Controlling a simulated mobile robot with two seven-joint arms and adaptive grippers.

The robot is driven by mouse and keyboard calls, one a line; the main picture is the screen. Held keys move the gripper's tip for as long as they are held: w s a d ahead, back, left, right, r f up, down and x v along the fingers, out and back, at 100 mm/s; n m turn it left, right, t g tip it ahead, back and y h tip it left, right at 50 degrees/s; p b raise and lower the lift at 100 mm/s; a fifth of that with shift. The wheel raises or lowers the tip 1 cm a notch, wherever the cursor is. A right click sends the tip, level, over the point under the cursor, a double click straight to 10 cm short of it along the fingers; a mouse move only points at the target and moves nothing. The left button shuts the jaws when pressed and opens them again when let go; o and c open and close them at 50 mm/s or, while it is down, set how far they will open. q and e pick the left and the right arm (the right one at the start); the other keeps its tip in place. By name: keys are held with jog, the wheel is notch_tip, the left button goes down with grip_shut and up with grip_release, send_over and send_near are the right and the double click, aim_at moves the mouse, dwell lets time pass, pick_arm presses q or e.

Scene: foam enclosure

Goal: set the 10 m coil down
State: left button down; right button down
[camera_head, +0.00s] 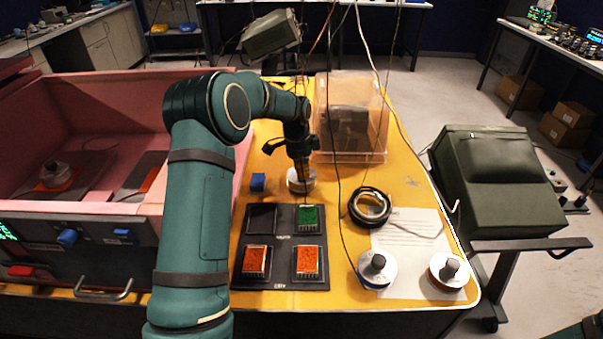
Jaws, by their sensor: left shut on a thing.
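My left gripper (300,164) reaches down over the yellow table (274,150), beyond the black mat. It is shut on a pale round coil (301,184), taken to be the 10 m coil; no label on it is legible. The gripper hides its top. I cannot tell whether its underside touches the table. My right gripper is not in view.
A blue block (258,182) sits left of the held coil. A clear box (349,115) stands behind right. A black cable ring (370,206) lies by a paper sheet (412,241). A pink foam enclosure (90,105) is left.

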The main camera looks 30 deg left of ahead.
pick_arm(q)
jog(key=shift+f, duration=0.55)
jog(key=shift+f, duration=0.1)
jog(key=c, duration=0.8)
grip_release()
jog(key=r, duration=0.4)
jog(key=r+p, duration=0.1)
jog(key=r, duration=0.7)
jog(key=shift+s+a+r, duration=0.1)
jog(key=shift+s+a, duration=0.25)
